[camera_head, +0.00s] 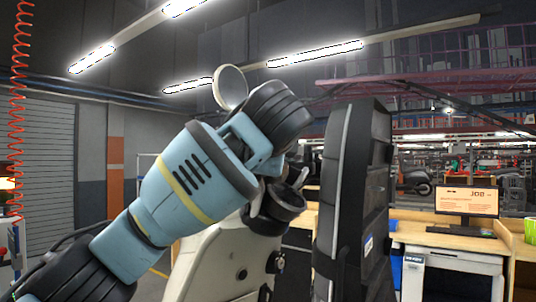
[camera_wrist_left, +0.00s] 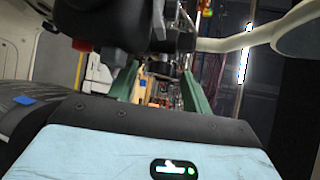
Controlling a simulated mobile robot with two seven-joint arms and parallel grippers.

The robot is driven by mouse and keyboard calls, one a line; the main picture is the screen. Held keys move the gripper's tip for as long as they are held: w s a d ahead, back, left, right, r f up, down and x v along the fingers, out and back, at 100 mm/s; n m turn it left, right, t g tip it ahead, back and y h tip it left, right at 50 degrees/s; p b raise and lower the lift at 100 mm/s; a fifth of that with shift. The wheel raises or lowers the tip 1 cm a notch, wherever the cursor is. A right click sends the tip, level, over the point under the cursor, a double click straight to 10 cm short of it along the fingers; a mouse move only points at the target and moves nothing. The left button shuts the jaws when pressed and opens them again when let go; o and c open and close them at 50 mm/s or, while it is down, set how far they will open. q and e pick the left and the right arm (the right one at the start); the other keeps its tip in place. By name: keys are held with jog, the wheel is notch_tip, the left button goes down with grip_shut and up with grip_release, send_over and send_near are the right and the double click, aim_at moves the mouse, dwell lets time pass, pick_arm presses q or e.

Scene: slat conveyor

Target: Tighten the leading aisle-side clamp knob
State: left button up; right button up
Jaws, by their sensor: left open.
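My left arm comes in from the left in the head view and reaches up to a cream scooter (camera_head: 215,262). Its fingers are hidden there behind the wrist. In the left wrist view the two green fingers of my left gripper (camera_wrist_left: 160,85) are apart, with no object visibly held between them. Dark handlebar parts (camera_wrist_left: 110,25) of the scooter hang close above them. I cannot make out the clamp knob. A small dark round part (camera_head: 275,262) shows low on the scooter, but I cannot tell what it is. My right gripper is in neither view.
A round mirror (camera_head: 229,88) stands above my left wrist; its stalk and back show in the left wrist view (camera_wrist_left: 298,38). Farther right is a wooden desk (camera_head: 430,235) with a monitor (camera_head: 466,201).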

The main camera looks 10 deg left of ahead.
pick_arm(q)
jog(key=shift+c, duration=0.2)
jog(key=c, duration=0.9)
jog(key=shift+f, duration=0.15)
jog(key=n+t+y, duration=0.2)
jog(key=n, duration=0.1)
jog(key=f+n+t+y+b, duration=0.1)
jog(key=n+t+y, duration=0.1)
jog(key=n+t, duration=0.1)
jog(key=n+t+y+b, duration=0.1)
jog(key=n+t+y, duration=0.2)
jog(key=n, duration=0.2)
jog(key=shift+w+d+f, duration=0.1)
jog(key=shift+w+f, duration=0.15)
jog(key=shift+f, duration=0.1)
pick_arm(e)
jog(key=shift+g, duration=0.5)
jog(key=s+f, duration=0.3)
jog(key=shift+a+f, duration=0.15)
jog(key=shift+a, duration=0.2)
